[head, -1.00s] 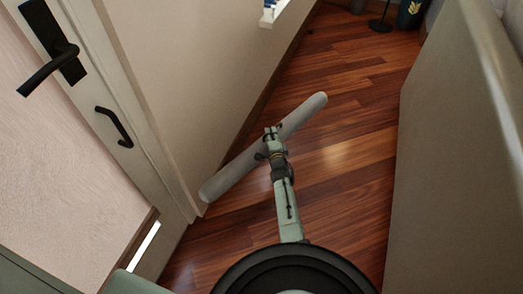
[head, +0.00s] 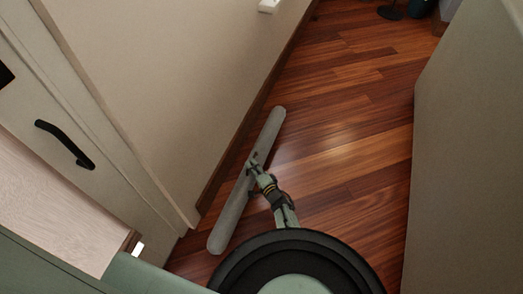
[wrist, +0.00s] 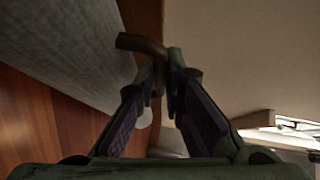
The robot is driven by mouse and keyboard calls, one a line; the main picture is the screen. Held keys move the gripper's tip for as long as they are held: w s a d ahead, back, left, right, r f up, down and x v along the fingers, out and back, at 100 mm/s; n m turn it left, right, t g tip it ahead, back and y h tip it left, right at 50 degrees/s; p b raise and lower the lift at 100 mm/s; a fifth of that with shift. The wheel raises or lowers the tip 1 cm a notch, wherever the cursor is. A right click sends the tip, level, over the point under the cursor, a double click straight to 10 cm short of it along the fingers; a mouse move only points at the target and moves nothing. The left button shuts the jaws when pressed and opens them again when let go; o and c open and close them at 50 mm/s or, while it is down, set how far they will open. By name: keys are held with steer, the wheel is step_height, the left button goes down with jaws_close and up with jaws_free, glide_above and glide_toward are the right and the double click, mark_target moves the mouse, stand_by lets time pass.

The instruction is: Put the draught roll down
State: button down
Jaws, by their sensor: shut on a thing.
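The draught roll (head: 236,203) is a long grey cylinder, slanting low over the wooden floor beside the left wall in the head view. My gripper (head: 257,166) meets it near its middle from the right and is shut on it. In the wrist view the roll's grey fabric (wrist: 75,45) fills the upper left. My fingertips (wrist: 160,80) close there around a brown curved piece (wrist: 142,43) that looks like a loop on the roll. Whether the roll touches the floor or hangs just above it I cannot tell.
A pale door with a black handle (head: 65,144) is at the left. The wall's dark skirting (head: 252,113) runs close along the roll. A grey upright panel (head: 465,170) bounds the right. The wooden floor (head: 345,130) between is clear.

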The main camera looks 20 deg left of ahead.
mark_target(262, 141)
steer(key=shift+w+a+f+b, duration=0.15)
steer(key=shift+w+f+b, duration=0.4)
steer(key=shift+w, duration=0.1)
steer(key=w+b, duration=0.4)
steer(key=w+f+b, duration=0.1)
steer(key=w+b, duration=0.3)
steer(key=w, duration=0.1)
steer(key=w+a+b, duration=0.1)
steer(key=w+b, duration=0.3)
steer(key=shift+w+a+f, duration=0.1)
steer(key=shift+w+f, duration=0.1)
steer(key=shift+w, duration=0.05)
steer(key=shift+w+r+b, duration=0.15)
steer(key=shift+w+b, duration=0.3)
steer(key=shift+w, duration=0.1)
steer(key=shift+w+a+f+b, duration=0.1)
steer(key=shift+w+f+b, duration=0.3)
steer(key=shift+b, duration=0.4)
step_height(262, 141, down, 3)
steer(key=b, duration=0.3)
steer(key=shift+r, duration=0.2)
